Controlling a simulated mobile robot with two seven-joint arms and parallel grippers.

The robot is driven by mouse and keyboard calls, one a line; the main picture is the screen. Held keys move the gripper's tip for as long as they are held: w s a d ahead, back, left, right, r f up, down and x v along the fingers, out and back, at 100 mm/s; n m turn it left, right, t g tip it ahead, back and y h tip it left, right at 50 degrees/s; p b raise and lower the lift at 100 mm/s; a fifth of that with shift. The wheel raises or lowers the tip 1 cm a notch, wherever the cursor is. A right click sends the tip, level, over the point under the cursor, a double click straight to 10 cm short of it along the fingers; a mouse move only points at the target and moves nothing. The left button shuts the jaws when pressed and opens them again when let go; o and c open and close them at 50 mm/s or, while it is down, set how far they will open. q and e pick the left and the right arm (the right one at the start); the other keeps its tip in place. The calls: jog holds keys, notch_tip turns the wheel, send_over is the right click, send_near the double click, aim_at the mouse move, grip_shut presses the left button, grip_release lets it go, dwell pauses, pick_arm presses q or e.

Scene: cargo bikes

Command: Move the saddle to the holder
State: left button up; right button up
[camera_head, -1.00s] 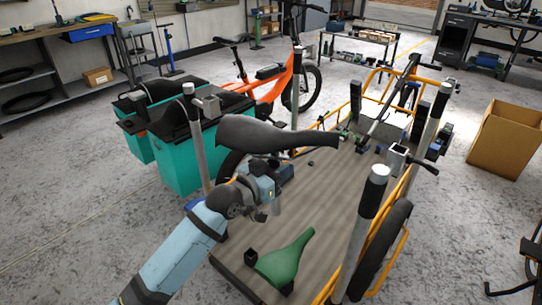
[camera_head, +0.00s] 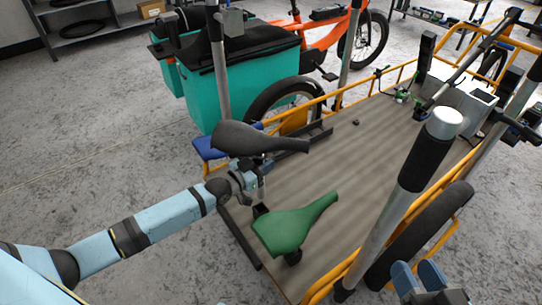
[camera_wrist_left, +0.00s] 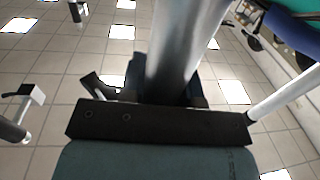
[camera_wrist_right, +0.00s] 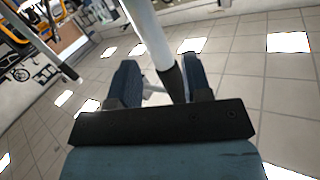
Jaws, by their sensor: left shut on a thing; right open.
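A black saddle (camera_head: 255,138) is held above the left end of a wooden cargo bed, with its nose to the right. My left gripper (camera_head: 248,182) is below it, shut on its silver post (camera_wrist_left: 180,55), which fills the space between the fingers. A green saddle (camera_head: 288,229) stands on the bed, below and right of my left gripper. My right gripper (camera_head: 420,272) is open at the bottom right edge. A pale pole with a dark lower end (camera_wrist_right: 150,35) shows beyond its fingers (camera_wrist_right: 155,85). I cannot tell which fixture is the holder.
The wooden cargo bed (camera_head: 345,180) has orange rails and upright poles. A thick pole with a black sleeve (camera_head: 420,160) stands between the bed and my right gripper, beside a wheel (camera_head: 415,240). Teal boxes (camera_head: 258,82) and an orange bike (camera_head: 322,35) are behind. Floor at left is clear.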

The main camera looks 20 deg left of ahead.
pick_arm(q)
jog(key=f+b, duration=0.4)
jog(key=f, duration=0.1)
jog(key=shift+a+b, duration=0.2)
jog(key=shift+b, duration=0.1)
pick_arm(e)
jog(key=w+n, duration=0.1)
jog(key=d+n+t, duration=0.1)
jog(key=w+n, duration=0.1)
jog(key=shift+w+d+r+t+y, duration=0.2)
jog(key=shift+w+r+t+y, duration=0.1)
jog(key=shift+w+r+y, duration=0.1)
jog(key=shift+s, duration=0.2)
jog(key=shift+r, duration=0.2)
pick_arm(q)
jog(key=shift+p, duration=0.45)
pick_arm(e)
jog(key=shift+w+r, duration=0.15)
jog(key=shift+r, duration=0.15)
